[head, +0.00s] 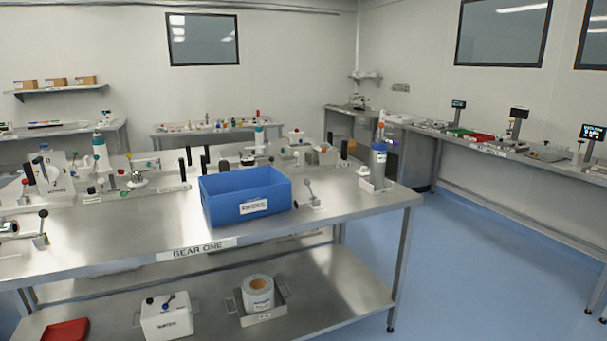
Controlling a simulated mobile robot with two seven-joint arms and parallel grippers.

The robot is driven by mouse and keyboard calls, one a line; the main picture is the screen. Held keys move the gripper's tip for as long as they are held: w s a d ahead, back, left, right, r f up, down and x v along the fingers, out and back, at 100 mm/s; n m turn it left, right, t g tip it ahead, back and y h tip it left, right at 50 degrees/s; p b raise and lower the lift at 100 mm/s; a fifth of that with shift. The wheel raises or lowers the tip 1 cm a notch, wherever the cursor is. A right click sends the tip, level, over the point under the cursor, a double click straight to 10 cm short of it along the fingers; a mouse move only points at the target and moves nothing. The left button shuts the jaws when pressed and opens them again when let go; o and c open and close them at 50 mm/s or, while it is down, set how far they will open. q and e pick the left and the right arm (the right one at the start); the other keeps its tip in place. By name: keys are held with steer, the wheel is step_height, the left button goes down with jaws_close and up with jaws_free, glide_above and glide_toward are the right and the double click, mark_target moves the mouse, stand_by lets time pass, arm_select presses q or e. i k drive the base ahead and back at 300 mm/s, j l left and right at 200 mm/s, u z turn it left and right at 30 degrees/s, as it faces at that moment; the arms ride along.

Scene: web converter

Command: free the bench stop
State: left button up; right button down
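A steel bench labelled "GEAR ONE" (198,248) fills the left and middle of the head view. A small lever fixture (312,197) with a grey knob stands on it, just right of a blue bin (222,205). Another lever fixture (40,230) with a dark knob stands near the bench's left end, partly cut off by the picture edge. I cannot tell which of these, if either, is the bench stop. Neither of my grippers shows in this view.
A white roll (257,292), a white box (166,318) and a red tray (66,331) sit on the lower shelf. Blue floor (490,260) is open at right, before a side counter.

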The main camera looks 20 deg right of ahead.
mark_target(306, 182)
steer(key=i+l, duration=0.75)
steer(key=i, duration=0.25)
steer(key=i+l, duration=0.4)
steer(key=i+z, duration=0.05)
steer(key=i, duration=0.05)
